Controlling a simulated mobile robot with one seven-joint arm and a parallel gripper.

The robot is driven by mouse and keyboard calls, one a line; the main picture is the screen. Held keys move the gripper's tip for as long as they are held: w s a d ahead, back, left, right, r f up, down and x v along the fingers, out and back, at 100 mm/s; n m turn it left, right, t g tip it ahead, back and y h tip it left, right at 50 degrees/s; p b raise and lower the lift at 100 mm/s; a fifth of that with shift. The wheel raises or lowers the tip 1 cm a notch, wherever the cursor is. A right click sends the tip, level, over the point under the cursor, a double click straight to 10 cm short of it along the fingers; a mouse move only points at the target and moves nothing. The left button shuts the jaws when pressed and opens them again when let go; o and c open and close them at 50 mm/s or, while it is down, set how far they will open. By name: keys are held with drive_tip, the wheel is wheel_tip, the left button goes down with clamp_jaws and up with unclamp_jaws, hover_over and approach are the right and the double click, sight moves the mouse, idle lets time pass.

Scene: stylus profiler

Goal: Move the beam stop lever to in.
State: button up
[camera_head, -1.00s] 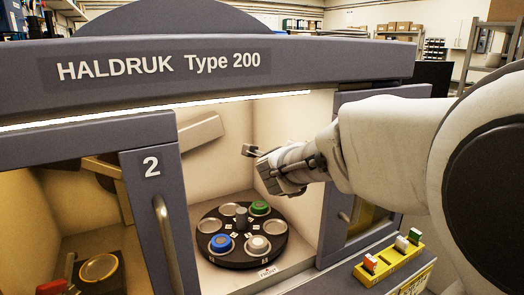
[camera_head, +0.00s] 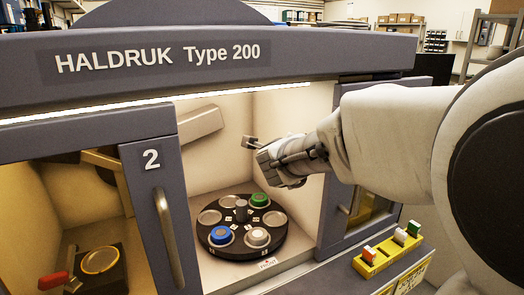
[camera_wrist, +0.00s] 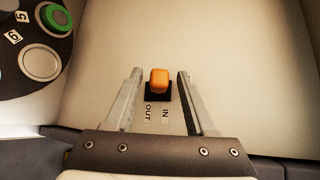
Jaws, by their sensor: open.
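The beam stop lever (camera_wrist: 159,80) shows in the wrist view as an orange knob on a black base on a pale surface. Labels OUT and IN stand below it in that view, OUT on the left and IN on the right. My gripper (camera_wrist: 159,73) is open, with one finger on each side of the knob and a visible gap on both sides. In the head view my gripper (camera_head: 251,144) reaches into the open chamber above the carousel. I cannot make out the lever there.
A dark round carousel (camera_head: 241,246) with green, blue and white-topped holders sits on the chamber floor, near my gripper. Door 2 (camera_head: 152,159) stands left of the opening. A yellow strip (camera_head: 375,264) with small coloured switches lies at the front right.

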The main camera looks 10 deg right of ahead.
drive_tip(key=p+v, duration=0.3)
drive_tip(key=v, duration=1.4)
drive_tip(key=shift+p, duration=0.35)
drive_tip(key=shift+a, duration=0.1)
